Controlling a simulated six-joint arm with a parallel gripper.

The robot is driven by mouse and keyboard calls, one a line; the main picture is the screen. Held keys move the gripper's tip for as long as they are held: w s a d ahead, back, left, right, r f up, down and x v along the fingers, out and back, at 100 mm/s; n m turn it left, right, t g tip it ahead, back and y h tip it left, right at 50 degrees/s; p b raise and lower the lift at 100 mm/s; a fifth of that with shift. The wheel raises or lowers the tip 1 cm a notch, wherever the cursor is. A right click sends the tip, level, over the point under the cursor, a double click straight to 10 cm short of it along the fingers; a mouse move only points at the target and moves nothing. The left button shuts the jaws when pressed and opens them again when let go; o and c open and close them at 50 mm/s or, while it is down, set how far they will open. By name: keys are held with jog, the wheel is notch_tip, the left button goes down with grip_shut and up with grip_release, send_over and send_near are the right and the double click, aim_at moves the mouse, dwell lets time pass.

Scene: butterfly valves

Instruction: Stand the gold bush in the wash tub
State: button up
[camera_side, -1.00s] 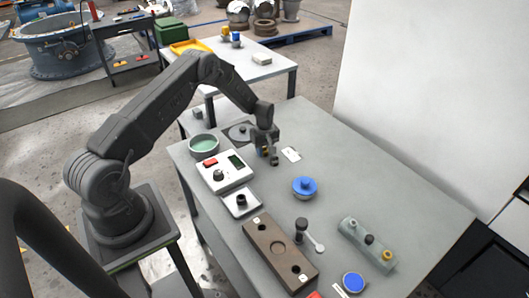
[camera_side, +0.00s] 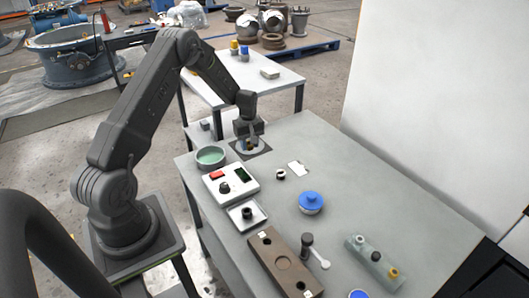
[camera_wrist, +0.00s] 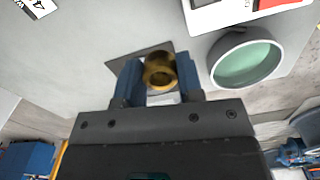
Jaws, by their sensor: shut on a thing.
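My gripper (camera_wrist: 158,85) is shut on the gold bush (camera_wrist: 160,70), a short ring held between two blue fingers with its open bore facing the wrist camera. In the side view my gripper (camera_side: 250,141) is over the dark square mat with a grey disc at the far left of the bench. The bush is small and mostly hidden there. The wash tub (camera_side: 210,160), a round grey tub with pale green inside, stands to the left of the gripper. In the wrist view the tub (camera_wrist: 217,77) is to the right of the bush, apart from it. No bush shows in it.
A white box with a red key and knob (camera_side: 231,195) stands in front of the tub. Near it are a small white tray (camera_side: 233,220), a dark ring (camera_side: 280,174), a blue-lidded pot (camera_side: 311,209) and a brown block with holes (camera_side: 264,262).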

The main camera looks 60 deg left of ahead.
jog(key=s+a+r, duration=0.2)
jog(key=s, duration=0.1)
jog(key=n, duration=0.4)
send_over(211, 161)
notch_tip(211, 161, down, 2)
notch_tip(211, 161, down, 8)
jog(key=shift+w+r, duration=0.1)
jog(key=shift+r, duration=0.1)
jog(key=shift+f, duration=0.25)
jog(key=shift+f, duration=0.1)
jog(key=o, duration=1)
jog(key=shift+c, duration=0.2)
